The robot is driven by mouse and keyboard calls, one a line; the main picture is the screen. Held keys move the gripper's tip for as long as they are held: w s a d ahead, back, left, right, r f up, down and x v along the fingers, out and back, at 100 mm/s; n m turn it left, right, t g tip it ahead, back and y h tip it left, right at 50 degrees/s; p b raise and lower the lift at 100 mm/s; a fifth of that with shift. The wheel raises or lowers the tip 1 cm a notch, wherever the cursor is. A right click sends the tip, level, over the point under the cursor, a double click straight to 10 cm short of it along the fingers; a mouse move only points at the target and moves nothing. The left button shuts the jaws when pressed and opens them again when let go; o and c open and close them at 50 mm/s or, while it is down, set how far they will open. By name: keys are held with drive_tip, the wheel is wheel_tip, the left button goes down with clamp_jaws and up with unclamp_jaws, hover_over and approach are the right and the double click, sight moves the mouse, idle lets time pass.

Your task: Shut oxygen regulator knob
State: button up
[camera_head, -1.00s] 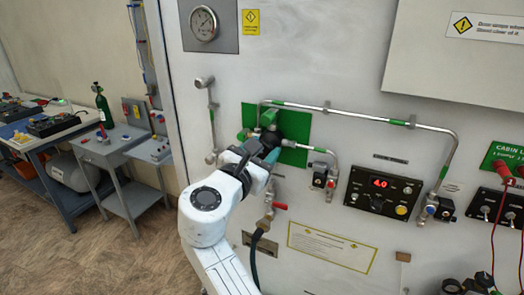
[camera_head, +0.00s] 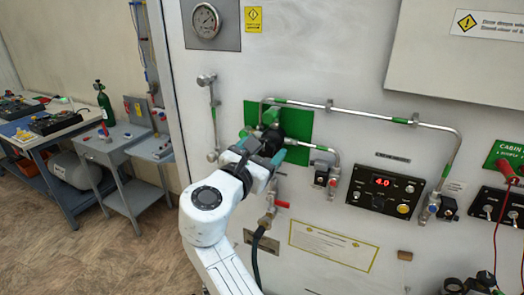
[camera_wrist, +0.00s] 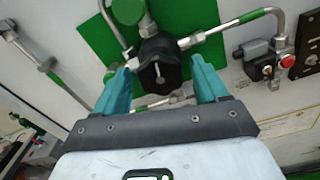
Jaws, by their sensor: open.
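The oxygen regulator knob (camera_wrist: 160,70) is a black, lobed knob with a pale pointer line, in front of the green panel (camera_wrist: 90,38). In the wrist view it sits between and just beyond the teal fingertips of my gripper (camera_wrist: 163,72). The fingers are spread apart, one on each side. I cannot tell if either touches the knob. In the head view my gripper (camera_head: 262,146) is in front of the green panel (camera_head: 297,122), and the knob is mostly hidden behind it. A green fitting (camera_head: 270,117) shows just above.
Silver pipes (camera_head: 330,106) run from the panel to the right. A red-handled valve (camera_head: 281,204) is below my gripper. A control box reading 4.0 (camera_head: 385,192) is to the right. A gauge (camera_head: 205,20) is above left. A grey side table (camera_head: 113,148) stands at left.

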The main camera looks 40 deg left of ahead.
drive_tip(key=b+v, duration=0.2)
drive_tip(key=v, duration=0.8)
drive_tip(key=shift+s+b, duration=0.3)
drive_tip(key=shift+s, duration=0.1)
